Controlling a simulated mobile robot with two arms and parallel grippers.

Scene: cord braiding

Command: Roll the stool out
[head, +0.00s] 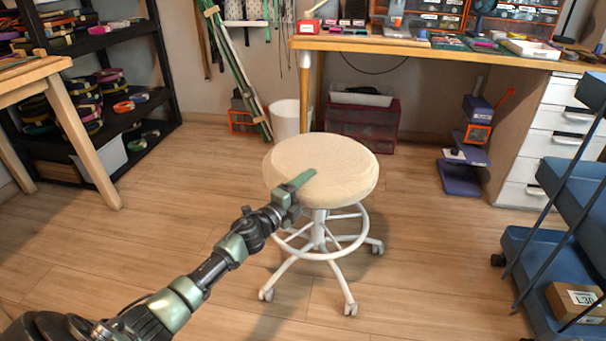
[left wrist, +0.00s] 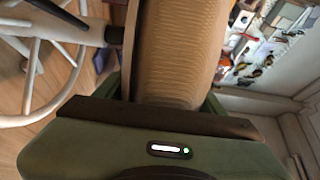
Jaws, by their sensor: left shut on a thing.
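The stool (head: 335,165) stands upright on the wooden floor in the middle of the head view. It has a round cream padded seat, a white post with a foot ring, and a white base on casters. My left gripper (head: 302,181) reaches in from the lower left and is shut on the near left rim of the seat. In the left wrist view the seat edge (left wrist: 180,50) lies between the fingers, and the white foot ring (left wrist: 60,75) shows at the left. My right gripper is in neither view.
A wooden workbench (head: 430,47) stands behind the stool, with white drawers (head: 555,130) at its right. A blue cart (head: 545,265) stands at the right. A black shelf (head: 130,95) and wooden table (head: 75,130) are at the left. Floor (head: 180,225) around the stool is clear.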

